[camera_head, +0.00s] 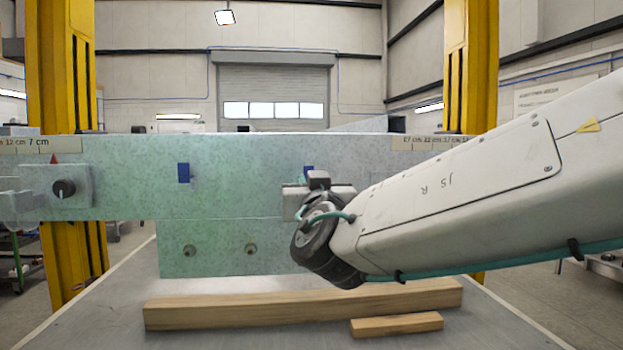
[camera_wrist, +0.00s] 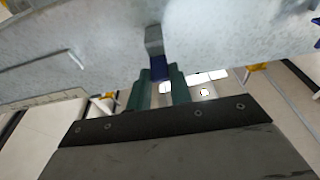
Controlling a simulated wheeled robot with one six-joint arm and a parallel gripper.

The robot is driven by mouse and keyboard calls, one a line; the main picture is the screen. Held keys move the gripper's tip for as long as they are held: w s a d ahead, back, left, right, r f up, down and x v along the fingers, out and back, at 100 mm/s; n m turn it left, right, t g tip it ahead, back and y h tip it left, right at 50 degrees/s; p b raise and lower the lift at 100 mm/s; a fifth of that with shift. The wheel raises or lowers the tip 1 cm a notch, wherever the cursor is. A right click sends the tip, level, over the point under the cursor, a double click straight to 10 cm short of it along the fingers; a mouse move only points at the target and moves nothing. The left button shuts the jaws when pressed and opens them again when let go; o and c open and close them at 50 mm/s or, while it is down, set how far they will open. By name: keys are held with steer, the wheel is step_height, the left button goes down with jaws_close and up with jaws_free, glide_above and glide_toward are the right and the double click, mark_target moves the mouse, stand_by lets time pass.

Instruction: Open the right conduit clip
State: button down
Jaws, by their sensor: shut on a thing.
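The right conduit clip shows in the head view as a small blue piece (camera_head: 308,171) on the speckled grey-green beam (camera_head: 240,160), partly hidden behind my wrist. In the wrist view its blue end (camera_wrist: 159,69) hangs from a grey metal strap (camera_wrist: 154,40). My gripper (camera_wrist: 158,82) has its two green fingers on either side of that blue end and is shut on it. In the head view my wrist covers the fingers. The left blue clip (camera_head: 183,172) sits on the beam, apart from my gripper.
A block with a black knob (camera_head: 64,188) is on the beam's left. A lower plate (camera_head: 220,248) with two round fittings is below. A long timber (camera_head: 300,305) and a short one (camera_head: 396,325) lie on the grey table. Yellow posts (camera_head: 62,100) stand behind.

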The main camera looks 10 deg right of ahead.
steer(key=f+t, duration=0.1)
steer(key=t, duration=0.1)
steer(key=f+t, duration=0.1)
steer(key=t, duration=0.1)
steer(key=shift+w+t, duration=0.2)
steer(key=shift+t, duration=0.2)
stand_by(0.4)
steer(key=c, duration=1.3)
jaws_free()
steer(key=shift+o, duration=0.2)
steer(key=v, duration=0.7)
steer(key=shift+s+f, duration=0.25)
steer(key=shift+f, duration=0.1)
